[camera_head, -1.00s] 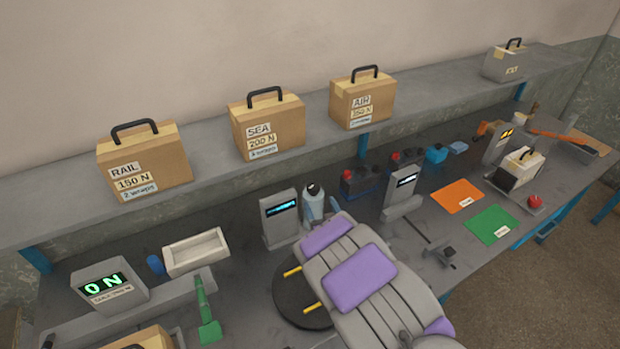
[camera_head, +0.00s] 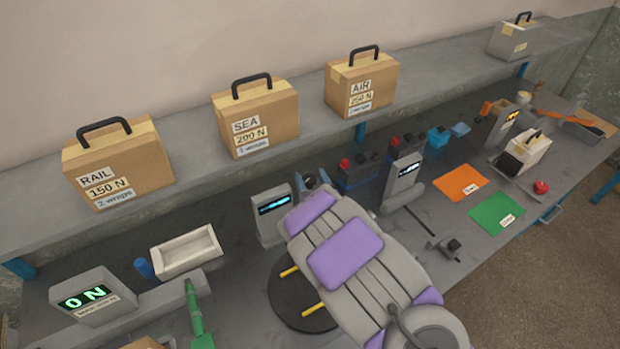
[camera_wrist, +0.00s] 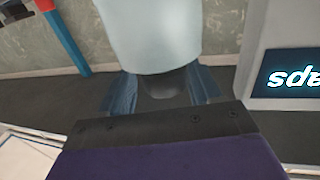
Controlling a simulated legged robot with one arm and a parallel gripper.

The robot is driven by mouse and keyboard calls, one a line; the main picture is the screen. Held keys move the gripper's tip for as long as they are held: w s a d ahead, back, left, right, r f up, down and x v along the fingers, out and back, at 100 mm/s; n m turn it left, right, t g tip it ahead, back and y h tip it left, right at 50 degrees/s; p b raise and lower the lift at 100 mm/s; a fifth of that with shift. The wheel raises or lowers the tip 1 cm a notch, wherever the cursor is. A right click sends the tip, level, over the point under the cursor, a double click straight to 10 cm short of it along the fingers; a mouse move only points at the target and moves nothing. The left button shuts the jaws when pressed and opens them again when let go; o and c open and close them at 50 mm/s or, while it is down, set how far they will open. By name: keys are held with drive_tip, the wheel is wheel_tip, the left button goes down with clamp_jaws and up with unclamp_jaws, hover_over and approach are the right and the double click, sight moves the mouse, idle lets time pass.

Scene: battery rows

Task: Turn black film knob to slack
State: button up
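In the wrist view the pale film roll (camera_wrist: 160,35) fills the top middle. A dark knob-like end (camera_wrist: 165,84) shows just below it, between the two blue-grey fingers of my gripper (camera_wrist: 163,92). The fingers stand apart on either side of the knob. I cannot tell whether they touch it. In the head view my gripper (camera_head: 310,182) is partly seen beyond my purple-and-grey arm, beside a grey post with a lit display (camera_head: 272,208). The roll and its knob are mostly hidden there by my arm and gripper.
A second display post (camera_head: 403,181) and red-capped dark batteries (camera_head: 357,172) stand to the right. A white tray (camera_head: 186,252) and a display box reading "0 N" (camera_head: 86,296) are left. Cartons (camera_head: 258,120) line the shelf above. Orange (camera_head: 460,183) and green (camera_head: 497,213) mats lie right.

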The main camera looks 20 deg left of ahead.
drive_tip(key=shift+a+f, duration=0.15)
drive_tip(key=shift+a, duration=0.3)
drive_tip(key=c, duration=0.7)
drive_tip(key=shift+d+n+g+y+p, duration=0.15)
drive_tip(key=shift+n+g+y+p, duration=0.35)
drive_tip(key=shift+y, duration=0.1)
drive_tip(key=shift+w+n+g+y+p, duration=0.1)
drive_tip(key=shift+n+g+y+p, duration=0.5)
drive_tip(key=shift+n+g+y, duration=0.25)
drive_tip(key=n+g+y, duration=0.3)
drive_tip(key=g, duration=0.1)
drive_tip(key=shift+g, duration=0.35)
drive_tip(key=n+g+b, duration=0.2)
drive_tip(key=g, duration=0.1)
drive_tip(key=n+g+y+b, duration=0.1)
drive_tip(key=n+g+b, duration=0.2)
drive_tip(key=g, duration=0.1)
drive_tip(key=shift+f+b, duration=0.2)
drive_tip(key=shift+b, duration=0.1)
drive_tip(key=n+g+b, duration=0.1)
drive_tip(key=g+b, duration=0.1)
drive_tip(key=shift+n+g, duration=0.35)
drive_tip(key=shift+g, duration=0.05)
drive_tip(key=shift+r+n+g+b, duration=0.15)
drive_tip(key=shift+n+g+b, duration=0.35)
drive_tip(key=shift+g, duration=0.3)
drive_tip(key=shift+r+g, duration=0.15)
drive_tip(key=shift+g, duration=0.15)
